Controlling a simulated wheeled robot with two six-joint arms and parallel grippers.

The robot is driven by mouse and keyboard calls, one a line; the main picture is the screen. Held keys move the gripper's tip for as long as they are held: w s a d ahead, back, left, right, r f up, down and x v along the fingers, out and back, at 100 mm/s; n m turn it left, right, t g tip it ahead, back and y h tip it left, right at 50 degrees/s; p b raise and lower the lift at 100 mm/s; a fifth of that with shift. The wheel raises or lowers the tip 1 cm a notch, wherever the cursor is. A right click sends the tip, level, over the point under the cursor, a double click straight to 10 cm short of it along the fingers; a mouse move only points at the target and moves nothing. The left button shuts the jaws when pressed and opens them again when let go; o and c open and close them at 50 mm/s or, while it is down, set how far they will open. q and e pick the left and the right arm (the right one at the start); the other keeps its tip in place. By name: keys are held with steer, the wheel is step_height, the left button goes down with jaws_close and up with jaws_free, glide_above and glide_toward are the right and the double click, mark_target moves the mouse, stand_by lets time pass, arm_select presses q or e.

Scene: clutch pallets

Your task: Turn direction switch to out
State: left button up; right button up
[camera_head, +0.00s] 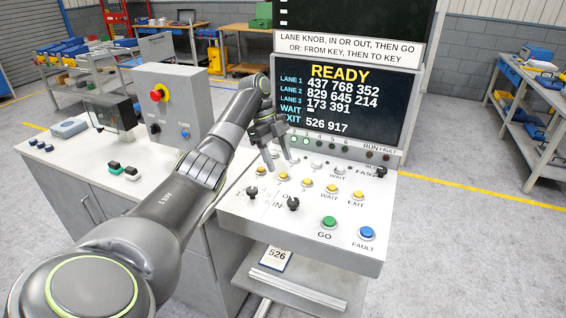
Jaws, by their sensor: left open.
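The sloped white control panel (350,235) stands in front of the screen. A black knob (293,204) sits near its front edge, beside partly legible "OU" and "IN" lettering; it looks like the direction switch. I cannot tell which way it points. A second black knob (252,191) sits to its left. My left gripper (279,163) hangs above the back left of the panel, behind both knobs and near the yellow buttons. Its fingers point down, open and apart, with nothing between them. My right gripper is out of view.
Yellow buttons (331,195), a green GO button (329,222) and a blue FAULT button (367,233) are on the panel. The screen (335,105) reads READY. A grey box with a red emergency button (158,92) stands left, behind my left arm.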

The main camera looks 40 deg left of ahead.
arm_select(q)
steer(key=shift+p+v, duration=1.15)
steer(key=shift+v, duration=1.2)
